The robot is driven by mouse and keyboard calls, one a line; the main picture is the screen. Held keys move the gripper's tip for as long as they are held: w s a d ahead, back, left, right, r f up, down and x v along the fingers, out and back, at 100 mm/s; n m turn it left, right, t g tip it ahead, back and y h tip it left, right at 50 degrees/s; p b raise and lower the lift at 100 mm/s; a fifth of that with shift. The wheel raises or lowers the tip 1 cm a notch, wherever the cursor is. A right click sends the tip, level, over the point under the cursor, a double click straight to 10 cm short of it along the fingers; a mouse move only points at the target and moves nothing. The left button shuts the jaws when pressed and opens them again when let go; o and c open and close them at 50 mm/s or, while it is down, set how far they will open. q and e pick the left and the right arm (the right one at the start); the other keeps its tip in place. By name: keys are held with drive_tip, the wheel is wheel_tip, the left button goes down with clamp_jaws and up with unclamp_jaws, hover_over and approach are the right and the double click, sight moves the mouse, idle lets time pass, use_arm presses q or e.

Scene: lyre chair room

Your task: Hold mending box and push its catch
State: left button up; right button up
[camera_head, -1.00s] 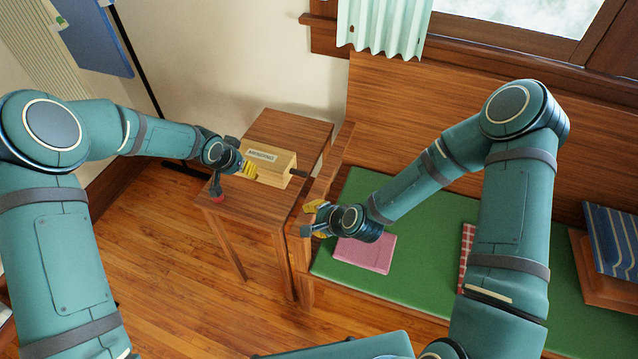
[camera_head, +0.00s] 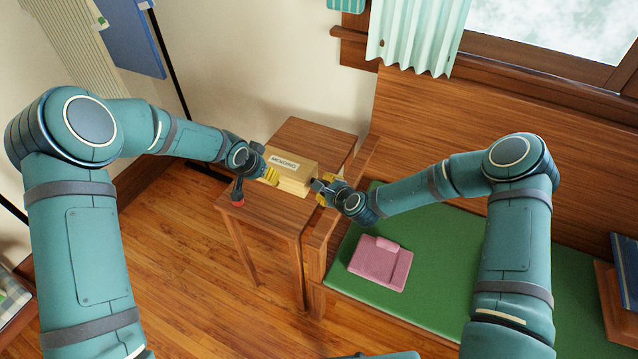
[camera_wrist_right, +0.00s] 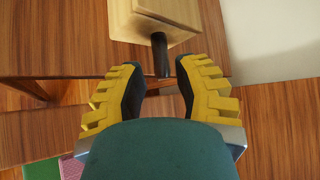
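The mending box (camera_head: 298,179), a pale wooden block with a label on top, sits on a small wooden table (camera_head: 316,133). My left gripper (camera_head: 268,168) is at the box's left end, a yellow pad against its near side. It looks shut on the box, though its far finger is mostly hidden. My right gripper (camera_head: 324,190) is just off the box's right end. In the right wrist view its yellow-padded fingers (camera_wrist_right: 158,75) are apart, with the dark catch (camera_wrist_right: 161,55) sticking out from the box toward the gap between them. I cannot tell whether they touch it.
A dark item with a red end (camera_head: 238,197) is at the table's near left corner. A bench with a green cushion (camera_head: 440,285) stands right of the table, with a pink folded cloth (camera_head: 380,262) on it. The wall and window are behind. The floor in front is clear.

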sight(300, 190)
drive_tip(key=shift+x, duration=2.65)
clamp_jaws()
drive_tip(key=shift+f, duration=0.1)
use_arm(q)
clamp_jaws()
use_arm(e)
drive_tip(key=shift+s, duration=0.1)
